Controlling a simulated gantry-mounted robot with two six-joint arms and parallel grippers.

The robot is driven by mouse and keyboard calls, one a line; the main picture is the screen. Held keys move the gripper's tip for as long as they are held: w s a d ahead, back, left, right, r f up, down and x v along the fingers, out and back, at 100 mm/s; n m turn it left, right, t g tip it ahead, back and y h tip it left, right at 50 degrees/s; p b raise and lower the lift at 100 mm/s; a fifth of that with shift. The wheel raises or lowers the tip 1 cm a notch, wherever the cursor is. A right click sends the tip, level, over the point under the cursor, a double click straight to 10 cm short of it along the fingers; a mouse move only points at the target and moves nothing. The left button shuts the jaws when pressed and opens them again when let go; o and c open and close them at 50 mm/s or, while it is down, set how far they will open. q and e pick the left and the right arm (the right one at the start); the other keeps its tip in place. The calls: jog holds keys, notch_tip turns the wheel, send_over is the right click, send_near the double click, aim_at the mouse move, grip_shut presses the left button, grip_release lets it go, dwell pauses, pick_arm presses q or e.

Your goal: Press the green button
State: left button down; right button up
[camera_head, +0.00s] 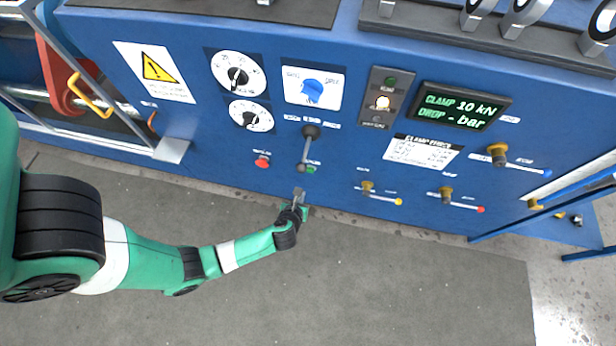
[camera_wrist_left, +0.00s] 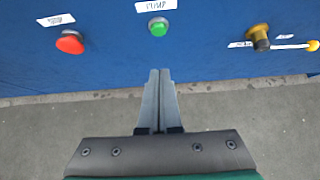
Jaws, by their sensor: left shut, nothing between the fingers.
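The green button (camera_head: 311,170) is on the blue panel (camera_head: 215,165) in the head view, just right of the lower end of a black-knobbed lever. In the left wrist view the green button (camera_wrist_left: 158,27) sits under a white label, straight ahead of my fingers and above their tips in the picture. My left gripper (camera_head: 299,192) is shut and empty, just in front of the panel and below the button in the head view. Its closed fingers (camera_wrist_left: 159,72) are apart from the button in the left wrist view. My right gripper is not in view.
A red button (camera_head: 262,161) is left of the green one. A lever (camera_head: 305,148) hangs close above it. Yellow valves with handles (camera_head: 367,188) stick out to the right. A lit display (camera_head: 459,107) is higher up. The grey floor (camera_head: 400,280) is clear.

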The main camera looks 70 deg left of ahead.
aim_at(310, 171)
pick_arm(q)
jog(key=w+a+r+b+x, duration=0.1)
jog(key=r+b+x, duration=0.1)
jog(key=b+x, duration=0.5)
jog(key=x, duration=0.5)
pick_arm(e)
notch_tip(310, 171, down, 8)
pick_arm(q)
jog(key=shift+a+r, duration=0.1)
jog(key=shift+a, duration=0.1)
